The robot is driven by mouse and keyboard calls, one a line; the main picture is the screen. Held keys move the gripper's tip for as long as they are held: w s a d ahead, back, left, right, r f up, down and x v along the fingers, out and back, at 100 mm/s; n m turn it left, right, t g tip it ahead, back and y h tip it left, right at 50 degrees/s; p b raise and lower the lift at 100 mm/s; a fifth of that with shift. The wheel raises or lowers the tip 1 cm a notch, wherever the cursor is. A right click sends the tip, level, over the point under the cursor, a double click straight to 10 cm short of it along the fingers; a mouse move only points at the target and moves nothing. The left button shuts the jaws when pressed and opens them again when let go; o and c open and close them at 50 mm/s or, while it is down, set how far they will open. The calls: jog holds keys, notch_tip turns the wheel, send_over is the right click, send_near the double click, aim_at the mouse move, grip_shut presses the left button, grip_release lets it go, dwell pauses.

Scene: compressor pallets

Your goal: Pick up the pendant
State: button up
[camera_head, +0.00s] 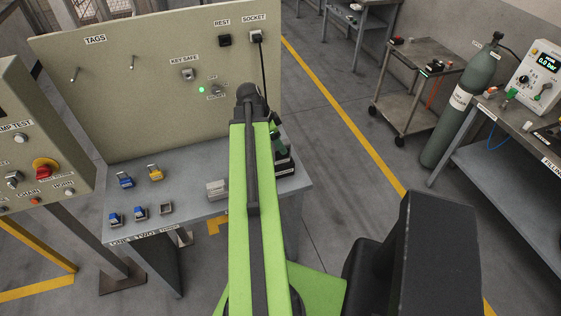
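My green arm reaches forward over the grey bench (190,172), and its dark end joint (250,97) is at the bench's right part. Dark and green parts (276,135) show just right of the arm. I cannot tell whether they are my gripper or the pendant. The fingers cannot be made out. A black cable hangs from the plug at SOCKET (256,37) down to this spot. Below it a dark stand (284,163) with a white label sits on the bench's right end. No pendant can be clearly made out; the arm hides part of this spot.
A beige panel (130,80) labelled TAGS, KEY SAFE, REST and SOCKET stands behind the bench. Blue and yellow padlock-like items (125,180) and a pale box (216,189) lie on it. A trolley (425,75) and gas cylinder (465,110) stand right; open floor lies between.

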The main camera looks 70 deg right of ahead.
aim_at(281, 158)
jog(key=b+x, duration=0.3)
jog(key=x, duration=0.2)
jog(key=shift+d+r+b, duration=0.1)
jog(key=shift+d+b, duration=0.05)
jog(key=shift+b, duration=0.2)
jog(key=shift+r, duration=0.15)
grip_shut()
dwell(0.8)
